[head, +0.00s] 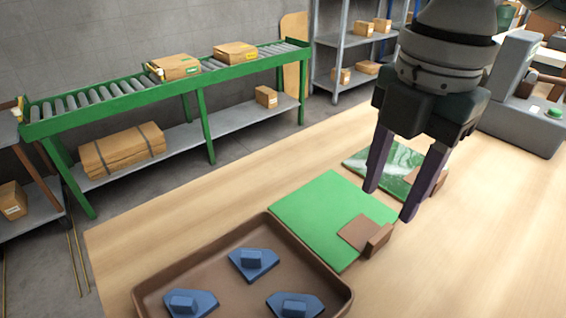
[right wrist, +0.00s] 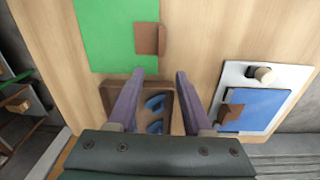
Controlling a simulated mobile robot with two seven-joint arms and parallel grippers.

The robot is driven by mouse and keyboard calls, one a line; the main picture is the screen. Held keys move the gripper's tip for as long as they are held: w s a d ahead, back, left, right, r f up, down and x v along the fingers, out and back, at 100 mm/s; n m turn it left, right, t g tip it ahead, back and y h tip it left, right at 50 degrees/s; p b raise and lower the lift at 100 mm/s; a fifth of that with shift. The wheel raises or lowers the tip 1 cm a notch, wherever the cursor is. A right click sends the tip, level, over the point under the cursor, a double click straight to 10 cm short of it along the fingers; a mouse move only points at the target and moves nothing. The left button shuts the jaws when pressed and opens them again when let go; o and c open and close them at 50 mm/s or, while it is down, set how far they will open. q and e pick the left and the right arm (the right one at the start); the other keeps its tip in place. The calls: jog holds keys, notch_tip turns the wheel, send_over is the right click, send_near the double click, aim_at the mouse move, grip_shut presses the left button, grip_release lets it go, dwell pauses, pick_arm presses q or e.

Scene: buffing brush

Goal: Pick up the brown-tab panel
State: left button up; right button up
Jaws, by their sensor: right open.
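A flat green panel (head: 318,210) with a brown tab (head: 378,241) at its right corner lies on the table, touching or very near the brown tray. It also shows in the right wrist view (right wrist: 105,30), with its brown tab (right wrist: 150,38) just beyond the fingertips. A second panel, marbled green and white (head: 405,160), lies behind the fingers and is partly hidden; it has a brown piece too. My right gripper (head: 389,204) is open and empty, pointing down above the table. In the right wrist view its fingers (right wrist: 160,73) stand apart. My left gripper is not in view.
A brown tray (head: 215,247) holds blue blocks. A blue panel (right wrist: 262,107) with a brown tab lies on a white plate with a knob. A grey machine (head: 518,120) stands at the right. A green roller conveyor (head: 120,90) with boxes runs behind. Table at lower right is clear.

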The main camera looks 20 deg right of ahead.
aim_at(381, 233)
jog(key=shift+n, duration=0.4)
jog(key=f+b, duration=0.1)
jog(key=f, duration=0.2)
jog(key=d+f+b, duration=0.1)
jog(key=f, duration=0.2)
jog(key=w+d+f+b, duration=0.1)
jog(key=f, duration=0.2)
jog(key=shift+f, duration=0.25)
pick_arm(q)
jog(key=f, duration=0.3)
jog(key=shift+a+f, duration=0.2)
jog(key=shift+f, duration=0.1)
pick_arm(e)
jog(key=c, duration=0.8)
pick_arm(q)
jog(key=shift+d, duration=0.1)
